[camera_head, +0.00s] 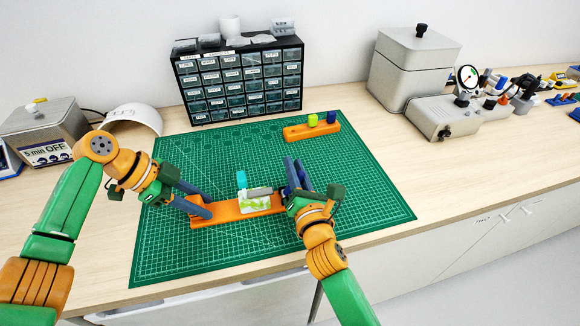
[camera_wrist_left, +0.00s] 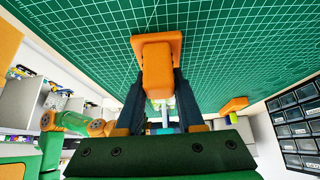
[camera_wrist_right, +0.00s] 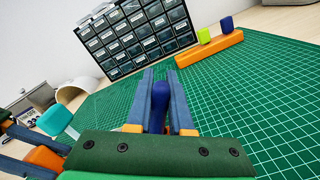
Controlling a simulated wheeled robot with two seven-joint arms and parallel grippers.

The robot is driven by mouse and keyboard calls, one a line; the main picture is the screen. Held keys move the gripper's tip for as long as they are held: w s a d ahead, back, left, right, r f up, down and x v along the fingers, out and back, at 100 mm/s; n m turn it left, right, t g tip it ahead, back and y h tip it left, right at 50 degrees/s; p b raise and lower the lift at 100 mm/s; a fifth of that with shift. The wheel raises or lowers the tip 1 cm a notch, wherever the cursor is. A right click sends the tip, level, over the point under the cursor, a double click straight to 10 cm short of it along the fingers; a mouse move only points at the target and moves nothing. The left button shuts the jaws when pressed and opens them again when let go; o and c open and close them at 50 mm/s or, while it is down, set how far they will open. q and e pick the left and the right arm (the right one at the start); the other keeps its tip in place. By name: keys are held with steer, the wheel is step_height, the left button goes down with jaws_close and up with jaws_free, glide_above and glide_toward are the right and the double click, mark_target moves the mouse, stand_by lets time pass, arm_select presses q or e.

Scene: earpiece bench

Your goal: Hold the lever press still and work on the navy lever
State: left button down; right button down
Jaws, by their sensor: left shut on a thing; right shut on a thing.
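The lever press has a long orange base (camera_head: 228,211) lying on the green cutting mat. My left gripper (camera_head: 206,203) is shut on an orange block (camera_wrist_left: 157,72) at the left end of that base. A teal lever (camera_head: 241,180) stands up near the middle; it also shows in the right wrist view (camera_wrist_right: 55,119). Beside it are a grey bar (camera_head: 259,191) and a white and green piece (camera_head: 256,204). My right gripper (camera_head: 293,172) is shut on the navy lever (camera_wrist_right: 160,95), upright between its fingers. In the head view the fingers mostly hide this lever.
The cutting mat (camera_head: 370,190) is clear to the right. An orange block (camera_head: 310,131) with yellow-green and navy pegs stands behind, by a drawer cabinet (camera_head: 241,84). A gauge device (camera_head: 445,112) is right.

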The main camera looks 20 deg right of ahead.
steer(key=shift+d+f+m, duration=0.3)
steer(key=shift+m, duration=0.5)
steer(key=c, duration=0.8)
jaws_free()
steer(key=s, duration=1.2)
steer(key=shift+s+a, duration=0.1)
